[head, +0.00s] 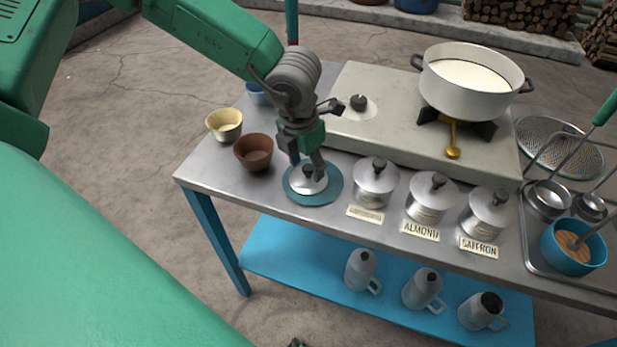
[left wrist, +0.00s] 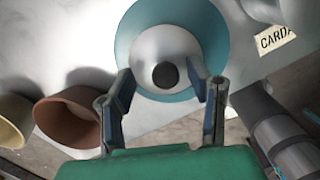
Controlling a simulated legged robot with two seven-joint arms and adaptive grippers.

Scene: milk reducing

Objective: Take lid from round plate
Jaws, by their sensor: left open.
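The silver lid (head: 303,182) with a dark knob lies on the round teal plate (head: 327,193) near the table's left front. In the left wrist view the lid (left wrist: 183,47) and its knob (left wrist: 165,75) lie ahead of the fingers, with the teal plate (left wrist: 215,40) showing around them. My left gripper (head: 307,172) is open above the lid, and its fingers (left wrist: 165,95) stand on either side of the knob. The fingers look apart from the knob; whether they touch the lid is unclear. My right gripper is not in view.
A brown bowl (head: 254,152) and a cream bowl (head: 224,125) stand left of the plate. Lidded silver pots stand to its right, the nearest (head: 375,183) close by. A stove (head: 385,125) bears a large milk pot (head: 470,90) behind. Jugs (head: 361,270) stand on the blue lower shelf.

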